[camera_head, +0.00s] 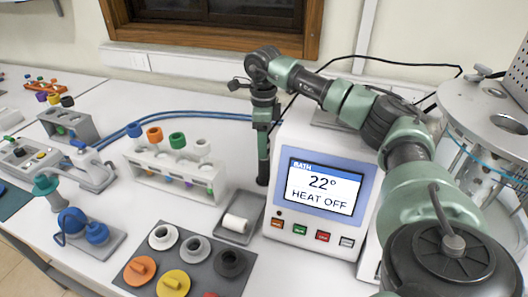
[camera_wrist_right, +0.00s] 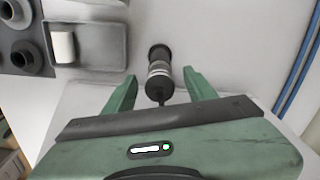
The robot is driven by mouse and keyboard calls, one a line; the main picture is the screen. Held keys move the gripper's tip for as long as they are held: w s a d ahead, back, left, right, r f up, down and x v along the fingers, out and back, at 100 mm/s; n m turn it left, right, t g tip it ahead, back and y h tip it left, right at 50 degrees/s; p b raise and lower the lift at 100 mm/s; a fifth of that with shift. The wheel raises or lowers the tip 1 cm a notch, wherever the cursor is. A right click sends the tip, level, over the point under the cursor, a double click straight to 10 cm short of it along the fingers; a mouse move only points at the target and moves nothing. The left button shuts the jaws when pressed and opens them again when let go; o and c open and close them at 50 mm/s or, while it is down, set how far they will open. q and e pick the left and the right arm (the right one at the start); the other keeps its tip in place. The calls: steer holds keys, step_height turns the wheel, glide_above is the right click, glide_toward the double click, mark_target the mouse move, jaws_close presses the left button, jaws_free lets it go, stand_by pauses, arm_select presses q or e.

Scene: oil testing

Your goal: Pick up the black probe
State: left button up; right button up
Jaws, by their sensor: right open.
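The black probe (camera_head: 263,174) stands upright beside the left side of the white heating bath (camera_head: 325,150). In the right wrist view, the probe (camera_wrist_right: 159,75) has a ribbed black body with pale bands and a cable end toward me. My right gripper (camera_head: 264,148) points down over the probe. In the wrist view, its green fingers (camera_wrist_right: 159,82) are open, one on each side of the probe, with gaps visible. The gripper partly hides the probe in the head view. My left gripper is not in view.
A grey tray with a white cylinder (camera_head: 236,223) lies left of the bath, near a dark mat of coloured knobs and rings (camera_head: 172,284). A white rack with coloured stoppers (camera_head: 165,178) stands further left. Blue hoses (camera_head: 180,120) run behind. A metal vessel (camera_head: 490,120) is at right.

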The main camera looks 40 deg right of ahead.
steer(key=shift+f, duration=0.4)
jaws_close()
steer(key=shift+r, duration=0.1)
step_height(320, 180, up, 10)
steer(key=shift+r+b, duration=0.25)
steer(key=shift+b, duration=0.55)
step_height(320, 180, up, 9)
steer(key=p, duration=0.3)
steer(key=shift+r, duration=0.3)
